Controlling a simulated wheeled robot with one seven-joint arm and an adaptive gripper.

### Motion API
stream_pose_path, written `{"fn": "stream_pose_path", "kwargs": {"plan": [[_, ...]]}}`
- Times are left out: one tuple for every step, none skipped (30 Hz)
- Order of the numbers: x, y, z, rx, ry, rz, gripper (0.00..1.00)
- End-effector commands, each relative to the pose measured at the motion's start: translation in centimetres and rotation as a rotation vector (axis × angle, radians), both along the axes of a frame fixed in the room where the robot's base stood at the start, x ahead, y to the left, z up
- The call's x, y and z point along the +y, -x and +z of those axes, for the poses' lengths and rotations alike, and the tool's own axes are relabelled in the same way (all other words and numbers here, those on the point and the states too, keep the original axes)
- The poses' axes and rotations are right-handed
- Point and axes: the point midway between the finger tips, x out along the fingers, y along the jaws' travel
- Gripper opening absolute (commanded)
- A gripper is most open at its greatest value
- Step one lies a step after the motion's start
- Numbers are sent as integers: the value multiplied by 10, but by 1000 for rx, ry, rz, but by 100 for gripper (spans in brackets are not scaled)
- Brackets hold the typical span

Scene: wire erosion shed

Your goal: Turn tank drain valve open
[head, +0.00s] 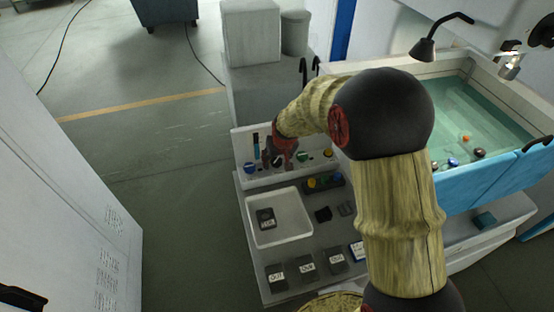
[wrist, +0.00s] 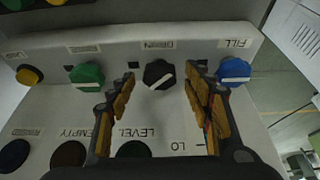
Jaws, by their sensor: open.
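The drain valve is a black knob (wrist: 158,73) with a white pointer line, slanted in the wrist view, under an upside-down label reading DRAIN. My gripper (wrist: 160,79) is open, with one finger on each side of this knob. Gaps show between the fingers and the knob; contact is not visible. In the head view my gripper (head: 283,156) is over the white control panel (head: 240,146), and it hides the drain knob there.
A blue FILL knob (wrist: 233,71) is just right of the fingers and a green knob (wrist: 86,76) just left. A yellow button (wrist: 29,75) is farther left. Dark round parts marked LEVEL and EMPTY line the near side. A white tray (head: 250,228) and the water tank (head: 455,95) are nearby.

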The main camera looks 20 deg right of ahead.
Motion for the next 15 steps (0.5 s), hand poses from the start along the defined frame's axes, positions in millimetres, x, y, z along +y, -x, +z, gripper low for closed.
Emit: {"fn": "stream_pose_path", "kwargs": {"plan": [[0, 0, 0, 0, 0, 0, 51], [0, 0, 0, 0, 0, 0, 51], [0, 0, 0, 0, 0, 0, 51], [0, 0, 0, -1, 0, 0, 51], [0, 0, 0, -1, 0, 0, 50], [0, 0, 0, -1, 0, 0, 48], [0, 0, 1, -1, 0, 0, 46], [0, 0, 1, -1, 0, 0, 44], [0, 0, 1, -1, 0, 0, 42], [0, 0, 1, -1, 0, 0, 40], [0, 0, 1, -1, 0, 0, 39], [0, 0, 1, -1, 0, 0, 36], [0, 0, 1, -1, 0, 0, 35], [0, 0, 1, -1, 0, 0, 33], [0, 0, 1, -1, 0, 0, 31]]}}
